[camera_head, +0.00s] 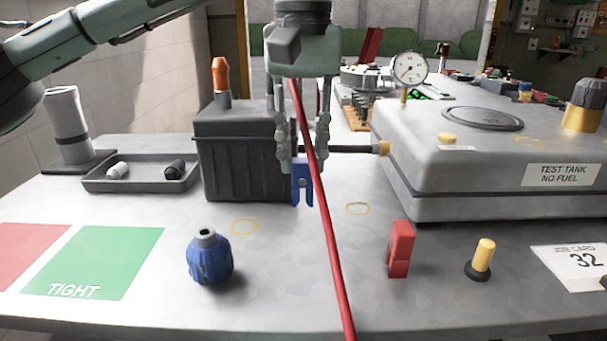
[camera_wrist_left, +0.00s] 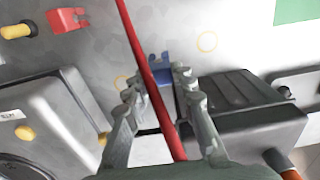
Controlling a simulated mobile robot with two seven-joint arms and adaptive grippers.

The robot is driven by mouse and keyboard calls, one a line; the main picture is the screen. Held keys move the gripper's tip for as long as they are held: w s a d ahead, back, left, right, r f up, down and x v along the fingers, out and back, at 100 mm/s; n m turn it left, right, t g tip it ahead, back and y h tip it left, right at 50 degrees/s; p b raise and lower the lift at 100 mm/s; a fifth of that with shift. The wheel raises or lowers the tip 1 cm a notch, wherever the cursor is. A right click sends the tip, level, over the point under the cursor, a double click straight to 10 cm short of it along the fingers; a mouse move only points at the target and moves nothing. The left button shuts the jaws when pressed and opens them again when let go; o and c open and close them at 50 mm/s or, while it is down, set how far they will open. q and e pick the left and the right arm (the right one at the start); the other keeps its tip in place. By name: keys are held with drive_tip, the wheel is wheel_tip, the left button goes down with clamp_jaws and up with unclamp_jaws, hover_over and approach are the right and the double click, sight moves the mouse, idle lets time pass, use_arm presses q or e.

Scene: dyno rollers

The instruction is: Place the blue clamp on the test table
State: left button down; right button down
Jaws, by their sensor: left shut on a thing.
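My left gripper (camera_head: 301,150) hangs fingers-down at the middle of the head view and is shut on the blue clamp (camera_head: 302,185). The clamp is a small blue piece with a notch in its lower edge, pointing down from the fingertips. It also shows between the fingers in the left wrist view (camera_wrist_left: 160,61). Its upper part is hidden by the fingers. It appears to be over the grey test table (camera_head: 290,285), near two yellow rings; whether it touches the surface I cannot tell. My right gripper is not in view.
A long thin red rod (camera_head: 330,240) crosses in front of the gripper. A black battery-like box (camera_head: 235,160) stands left; a test tank (camera_head: 455,170) stands right. A blue knobbed part (camera_head: 208,260), red block (camera_head: 400,250) and yellow-topped peg (camera_head: 483,255) stand forward.

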sight(304, 180)
use_arm(q)
drive_tip(key=shift+w+d+f, duration=0.1)
drive_tip(key=shift+w+f, duration=0.05)
drive_tip(key=shift+f, duration=0.05)
wheel_tip(304, 180, down, 3)
drive_tip(key=shift+f, duration=0.4)
drive_tip(key=shift+f, duration=0.2)
drive_tip(key=c, duration=1.3)
unclamp_jaws()
drive_tip(key=shift+r, duration=0.1)
